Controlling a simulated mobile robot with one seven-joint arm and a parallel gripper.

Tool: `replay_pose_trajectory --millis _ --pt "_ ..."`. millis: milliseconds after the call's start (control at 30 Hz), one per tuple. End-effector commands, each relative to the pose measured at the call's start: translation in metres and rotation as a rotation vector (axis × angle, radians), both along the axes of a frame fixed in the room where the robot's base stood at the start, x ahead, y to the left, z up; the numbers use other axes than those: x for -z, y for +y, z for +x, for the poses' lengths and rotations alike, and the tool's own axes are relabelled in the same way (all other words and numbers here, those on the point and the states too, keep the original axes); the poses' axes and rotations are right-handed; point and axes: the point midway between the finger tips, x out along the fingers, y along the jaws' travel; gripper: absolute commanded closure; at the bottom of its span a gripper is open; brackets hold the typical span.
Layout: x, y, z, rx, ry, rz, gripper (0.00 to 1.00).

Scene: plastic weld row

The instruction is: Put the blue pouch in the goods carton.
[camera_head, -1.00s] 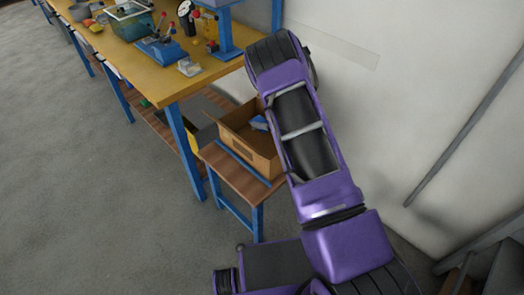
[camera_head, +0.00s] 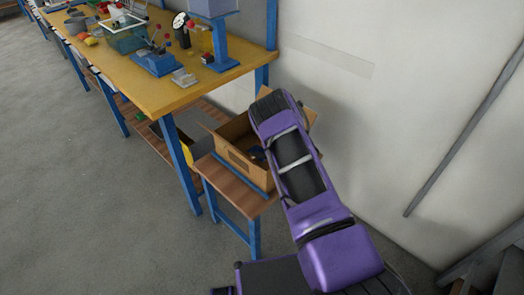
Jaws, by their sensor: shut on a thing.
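The goods carton (camera_head: 236,164) is an open brown cardboard box with raised flaps, standing on a small wooden stand with blue legs. A small dark, bluish patch (camera_head: 258,153) shows inside it, beside my arm. I cannot tell whether it is the blue pouch, other goods or part of my gripper. My purple and black arm reaches up from the bottom of the picture and covers the carton's right part. My gripper cannot be made out; the arm's far end lies over the carton and hides what is below it.
The small stand (camera_head: 228,181) is next to a long yellow workbench (camera_head: 150,92) with blue legs. Blue fixtures and a clear bin (camera_head: 125,38) stand on the bench. A pale wall (camera_head: 400,90) is close on the right. Grey floor lies open at the left.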

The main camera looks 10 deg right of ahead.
Motion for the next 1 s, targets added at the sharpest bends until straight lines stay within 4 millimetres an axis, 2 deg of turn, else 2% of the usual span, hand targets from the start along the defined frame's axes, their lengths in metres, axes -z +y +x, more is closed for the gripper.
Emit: replay_pose_trajectory --millis 200,667,700,867,1000 --pt "-0.001 0.0 0.001 0.0 -0.002 0.0 1.0" --pt "0.013 0.0 -0.001 0.001 0.003 -0.003 1.0" --pt "0.014 -0.001 -0.001 0.0 0.005 -0.002 0.27" --pt "0.016 -0.001 -0.003 0.0 0.008 -0.005 0.0" --pt "0.017 -0.001 -0.004 0.001 0.011 -0.006 0.0"
